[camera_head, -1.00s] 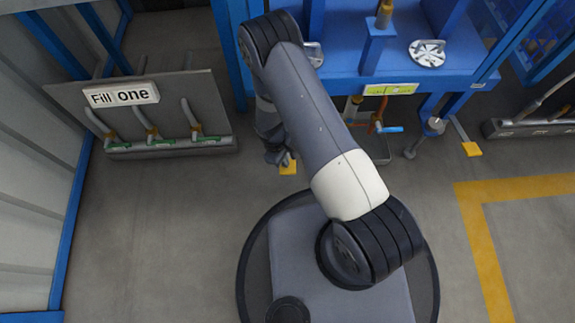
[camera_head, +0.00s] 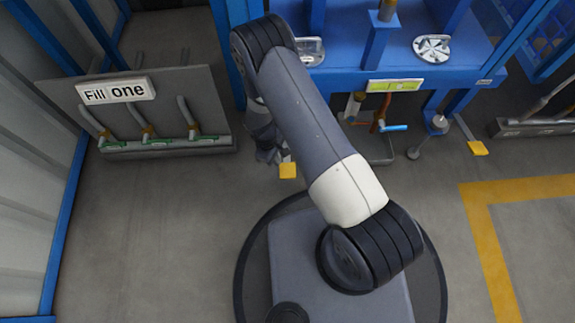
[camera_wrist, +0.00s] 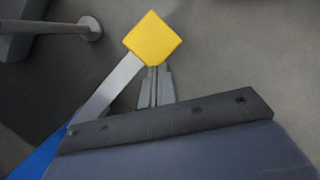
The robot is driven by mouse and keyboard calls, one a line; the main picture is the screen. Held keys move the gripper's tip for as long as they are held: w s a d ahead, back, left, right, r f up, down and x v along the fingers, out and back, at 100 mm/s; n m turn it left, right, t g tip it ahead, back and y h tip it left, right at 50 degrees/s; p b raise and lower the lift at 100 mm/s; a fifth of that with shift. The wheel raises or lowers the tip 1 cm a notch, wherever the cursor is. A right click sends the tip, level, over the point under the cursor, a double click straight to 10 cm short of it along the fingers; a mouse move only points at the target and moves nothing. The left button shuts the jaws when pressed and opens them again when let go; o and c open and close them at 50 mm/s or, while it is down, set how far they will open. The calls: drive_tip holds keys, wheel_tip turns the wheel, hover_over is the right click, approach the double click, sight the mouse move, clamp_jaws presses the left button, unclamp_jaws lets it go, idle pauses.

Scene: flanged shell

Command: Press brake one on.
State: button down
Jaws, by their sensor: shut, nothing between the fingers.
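A yellow pedal pad (camera_head: 288,170) on a grey lever stands low at the left front of the blue frame. It also shows in the wrist view (camera_wrist: 153,38), its lever running down-left to a blue part. A second yellow pedal (camera_head: 478,148) is at the frame's right end. No brake label is readable on either. My gripper (camera_head: 270,158) is just left of the first pedal in the head view. In the wrist view my shut, empty fingers (camera_wrist: 153,72) point at the pad's lower edge and overlap it in the picture. I cannot tell whether they touch.
A grey panel (camera_head: 200,92) with the "Fill one" sign (camera_head: 116,90) and several hoses stands at left. The blue frame (camera_head: 455,82) has a green-yellow label (camera_head: 394,85) and an orange, blue-ended handle (camera_head: 380,125) below. A grey rod (camera_wrist: 60,28) stands near the pedal. Floor at left is clear.

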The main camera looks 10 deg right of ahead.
drive_tip(key=s+p+v, duration=0.1)
drive_tip(key=p+v, duration=0.2)
drive_tip(key=v, duration=0.4)
drive_tip(key=shift+w+r, duration=0.25)
drive_tip(key=shift+w, duration=0.3)
drive_tip(key=b+x, duration=0.3)
drive_tip(key=x, duration=0.5)
drive_tip(key=shift+s+d+r+p, duration=0.35)
drive_tip(key=shift+s+d+p, duration=0.05)
drive_tip(key=shift+d+p, duration=0.25)
drive_tip(key=shift+s+d+r+p, duration=0.4)
drive_tip(key=shift+s+d+p, duration=0.05)
drive_tip(key=shift+d+p, duration=0.15)
drive_tip(key=shift+r+p, duration=0.7)
drive_tip(key=shift+r, duration=0.05)
